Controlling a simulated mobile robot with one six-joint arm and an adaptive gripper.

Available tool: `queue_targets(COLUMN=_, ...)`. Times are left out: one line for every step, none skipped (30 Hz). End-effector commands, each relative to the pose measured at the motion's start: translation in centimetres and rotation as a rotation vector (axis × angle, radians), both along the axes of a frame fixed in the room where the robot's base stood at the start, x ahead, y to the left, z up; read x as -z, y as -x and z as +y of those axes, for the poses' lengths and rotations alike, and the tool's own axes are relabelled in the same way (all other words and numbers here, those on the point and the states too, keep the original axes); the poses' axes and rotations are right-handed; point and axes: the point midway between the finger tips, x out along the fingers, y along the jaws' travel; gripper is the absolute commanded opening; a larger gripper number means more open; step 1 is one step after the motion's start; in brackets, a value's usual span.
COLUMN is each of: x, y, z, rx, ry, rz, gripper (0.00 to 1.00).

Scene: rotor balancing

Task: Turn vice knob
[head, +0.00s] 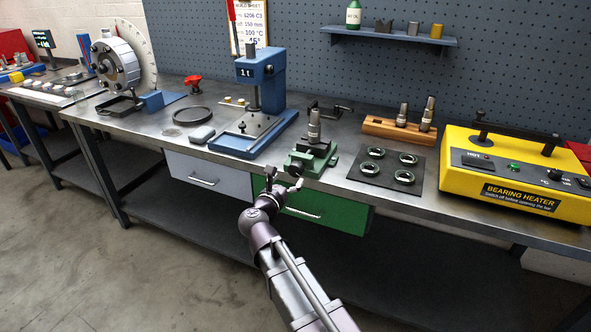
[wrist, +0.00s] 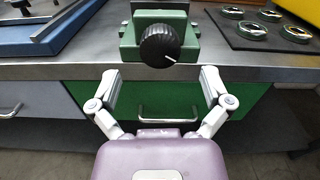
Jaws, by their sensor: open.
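The green vice (head: 312,157) stands at the front edge of the bench and grips an upright stepped metal shaft (head: 314,127). Its black round knob (wrist: 160,45) faces my gripper and has a white pointer line towards the lower right. In the head view the knob (head: 297,170) is small and dark. My gripper (wrist: 159,78) is open and empty, its two fingers spread wide. In the wrist view the fingertips lie below and to either side of the knob, apart from it. In the head view my gripper (head: 284,178) is just in front of the bench edge.
A blue press (head: 262,85) stands left of the vice. A dark mat (head: 418,181) with several bearing rings lies to the right, beside the yellow bearing heater (head: 490,192). A green drawer (head: 330,213) with a handle is below the bench edge.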

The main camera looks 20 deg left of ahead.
Motion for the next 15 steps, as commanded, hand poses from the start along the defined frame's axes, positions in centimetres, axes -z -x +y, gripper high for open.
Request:
queue_targets(x=0.0, y=-1.0, z=0.1, rx=0.001, ry=0.000, rz=0.000, gripper=0.99)
queue_targets(x=0.0, y=-1.5, z=0.0, rx=0.001, ry=0.000, rz=0.000, gripper=0.99)
queue_targets(x=0.0, y=-2.1, z=0.0, rx=0.002, ry=0.000, rz=0.000, gripper=0.99)
queue_targets(x=0.0, y=-2.5, z=-0.1, rx=0.002, ry=0.000, rz=0.000, gripper=0.99)
queue_targets(x=0.0, y=-2.8, z=-0.1, rx=0.001, ry=0.000, rz=0.000, gripper=0.99)
queue_targets(x=0.0, y=-3.3, z=-0.1, rx=0.000, ry=0.000, rz=0.000, gripper=0.99)
queue_targets(x=0.0, y=-3.7, z=-0.1, rx=0.000, ry=0.000, rz=0.000, gripper=0.99)
queue_targets(x=0.0, y=-4.0, z=-0.2, rx=0.000, ry=0.000, rz=0.000, gripper=0.99)
queue_targets(x=0.0, y=-4.4, z=-0.2, rx=0.001, ry=0.000, rz=0.000, gripper=0.99)
queue_targets(x=0.0, y=-4.6, z=-0.3, rx=0.001, ry=0.000, rz=0.000, gripper=0.99)
queue_targets(x=0.0, y=-4.8, z=-0.3, rx=0.001, ry=0.000, rz=0.000, gripper=0.99)
queue_targets(x=0.0, y=-5.0, z=-0.3, rx=0.000, ry=0.000, rz=0.000, gripper=0.99)
queue_targets(x=0.0, y=-5.2, z=-0.3, rx=0.000, ry=0.000, rz=0.000, gripper=0.99)
queue_targets(x=0.0, y=-5.3, z=-0.3, rx=-0.001, ry=0.000, rz=0.000, gripper=0.99)
queue_targets(x=0.0, y=-5.4, z=-0.3, rx=-0.001, ry=0.000, rz=0.000, gripper=0.99)
